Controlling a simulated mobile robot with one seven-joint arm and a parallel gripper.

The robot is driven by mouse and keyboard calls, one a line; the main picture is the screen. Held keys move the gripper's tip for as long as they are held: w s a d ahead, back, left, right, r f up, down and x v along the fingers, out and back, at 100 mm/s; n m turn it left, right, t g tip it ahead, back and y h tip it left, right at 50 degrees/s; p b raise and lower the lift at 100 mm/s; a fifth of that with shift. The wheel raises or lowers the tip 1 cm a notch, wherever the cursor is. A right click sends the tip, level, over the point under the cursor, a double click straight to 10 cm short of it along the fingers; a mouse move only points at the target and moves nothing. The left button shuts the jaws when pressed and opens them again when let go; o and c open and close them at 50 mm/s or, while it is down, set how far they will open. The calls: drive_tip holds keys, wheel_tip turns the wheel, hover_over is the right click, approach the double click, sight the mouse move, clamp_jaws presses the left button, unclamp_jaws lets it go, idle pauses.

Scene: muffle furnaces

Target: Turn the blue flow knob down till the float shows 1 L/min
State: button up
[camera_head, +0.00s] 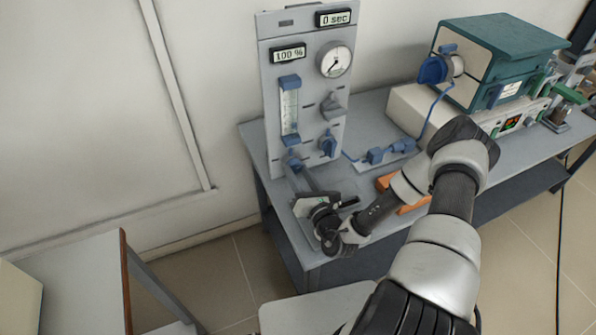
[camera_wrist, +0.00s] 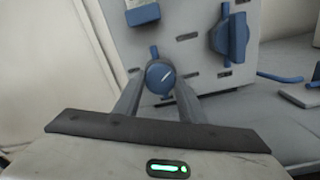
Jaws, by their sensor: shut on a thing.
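The blue flow knob (camera_head: 294,163) sits low on the left of the upright grey panel (camera_head: 272,70), below the clear flow tube (camera_head: 289,112) with blue end blocks. The float is too small to read. My gripper (camera_head: 297,170) reaches up to the knob from the front. In the wrist view the round knob (camera_wrist: 160,77) lies between the two fingers of my gripper (camera_wrist: 161,88), one finger on each side, shut on it. A white mark on the knob points to the upper right. The knob's lower sides are partly hidden by the fingers.
The panel also carries a 100 % display (camera_head: 289,54), a 0 sec display (camera_head: 335,17), a round gauge (camera_head: 334,60) and another blue knob (camera_head: 328,144) to the right. A teal furnace (camera_head: 505,50) stands at the back right. An orange object (camera_head: 412,207) lies near my arm.

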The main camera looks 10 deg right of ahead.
drive_tip(key=o, duration=1)
drive_tip(key=shift+o, duration=0.2)
drive_tip(key=shift+s, duration=0.15)
drive_tip(key=s+d, duration=0.1)
drive_tip(key=s, duration=0.4)
drive_tip(key=s+d, duration=0.1)
drive_tip(key=s, duration=0.5)
drive_tip(key=s+d, duration=0.1)
drive_tip(key=s, duration=0.5)
drive_tip(key=shift+d, duration=0.2)
